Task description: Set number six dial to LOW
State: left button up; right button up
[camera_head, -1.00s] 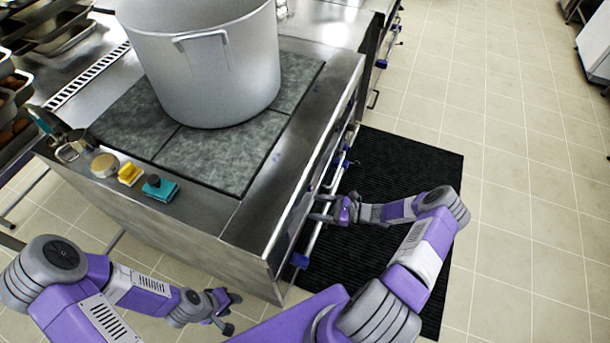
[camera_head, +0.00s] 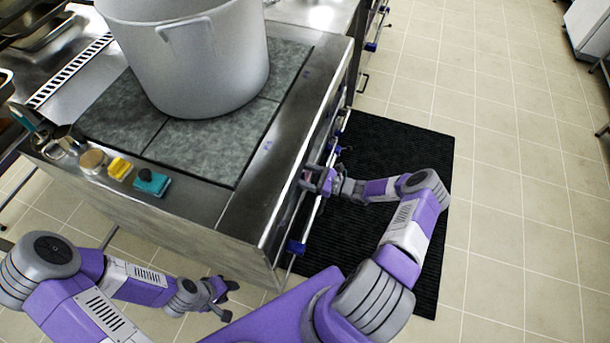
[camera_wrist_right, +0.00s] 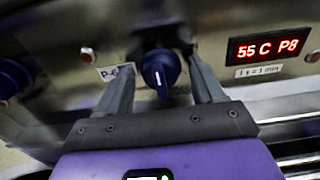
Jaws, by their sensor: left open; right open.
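In the right wrist view, a dark blue dial (camera_wrist_right: 160,72) with a white pointer mark is on the stove's front panel, beside a label (camera_wrist_right: 117,70) reading P-6. The pointer runs roughly vertical in this view. My right gripper (camera_wrist_right: 163,62) is open, with one finger on each side of the dial; I cannot tell whether they touch it. In the head view my right gripper (camera_head: 312,182) is at the stove front, and the dial is not clear there. My left gripper (camera_head: 224,299) is open and empty, low in front of the stove's near side.
Another blue dial (camera_wrist_right: 16,76) is left of the label, and a red display (camera_wrist_right: 268,46) reads 55 C P8. A large stockpot (camera_head: 190,65) stands on the stove plates (camera_head: 215,150). Sponges (camera_head: 151,182) lie near the edge. A rail (camera_head: 303,225) runs along the front.

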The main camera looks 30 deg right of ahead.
jog(key=shift+c, duration=0.4)
jog(key=c, duration=0.9)
jog(key=shift+c, duration=0.2)
jog(key=m+b, duration=0.2)
jog(key=m, duration=0.3)
jog(key=shift+d, duration=0.1)
jog(key=m+b, duration=0.1)
jog(key=m, duration=0.4)
jog(key=shift+w+f+m, duration=0.1)
jog(key=shift+f+m, duration=0.05)
jog(key=shift+m, duration=0.15)
jog(key=m+b, duration=0.1)
jog(key=m, duration=0.4)
jog(key=shift+d, duration=0.1)
jog(key=m+b, duration=0.1)
jog(key=m, duration=0.5)
jog(key=shift+f, duration=0.15)
